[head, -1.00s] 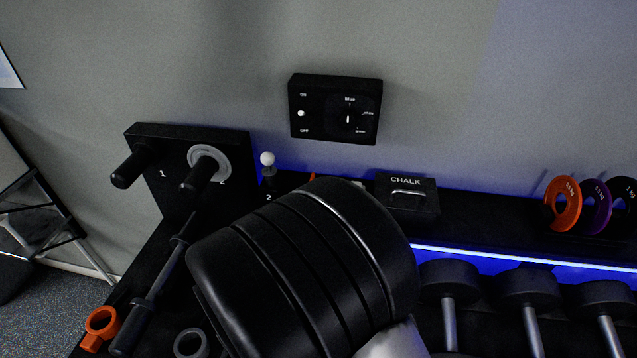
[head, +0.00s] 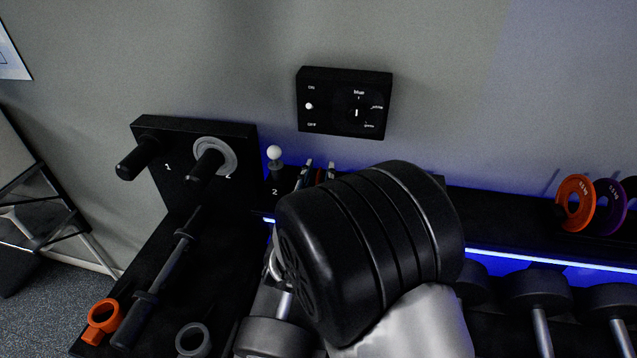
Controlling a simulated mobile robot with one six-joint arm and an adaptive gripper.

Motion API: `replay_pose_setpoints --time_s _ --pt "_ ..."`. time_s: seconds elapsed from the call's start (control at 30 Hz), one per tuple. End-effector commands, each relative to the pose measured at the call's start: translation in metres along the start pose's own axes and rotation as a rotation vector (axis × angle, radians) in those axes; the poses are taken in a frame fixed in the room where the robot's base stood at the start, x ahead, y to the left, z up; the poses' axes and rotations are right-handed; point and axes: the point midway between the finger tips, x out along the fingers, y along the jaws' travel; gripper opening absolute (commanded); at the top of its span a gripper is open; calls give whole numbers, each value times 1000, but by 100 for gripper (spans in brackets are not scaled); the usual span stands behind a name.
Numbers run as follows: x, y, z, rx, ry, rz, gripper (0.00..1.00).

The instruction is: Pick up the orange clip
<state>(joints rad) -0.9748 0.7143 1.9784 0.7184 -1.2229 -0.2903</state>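The orange clip (head: 103,319) is a ring with a small tab. It lies on the black bench top at the lower left of the head view, left of the black-and-grey bar (head: 157,287). A similar grey clip (head: 192,338) lies to the right of the bar. My arm's thick black joint fills the lower middle of the view, well to the right of the orange clip. My gripper does not show, so its fingers cannot be seen.
A black board (head: 195,135) with two pegs stands at the back, a grey plate (head: 213,157) on peg 2. A control box (head: 344,102) hangs on the wall. Dumbbells (head: 541,290) and coloured plates (head: 575,203) are at the right.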

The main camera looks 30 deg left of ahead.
Motion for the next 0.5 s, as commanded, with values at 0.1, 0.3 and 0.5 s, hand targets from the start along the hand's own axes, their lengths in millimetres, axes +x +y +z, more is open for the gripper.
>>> replay_pose_setpoints --time_s 0.1,0.3,0.5 --pt "0 0 0 0 0 0 30" --pt "-1 0 0 1 0 0 17" --pt "-1 0 0 1 0 0 3"
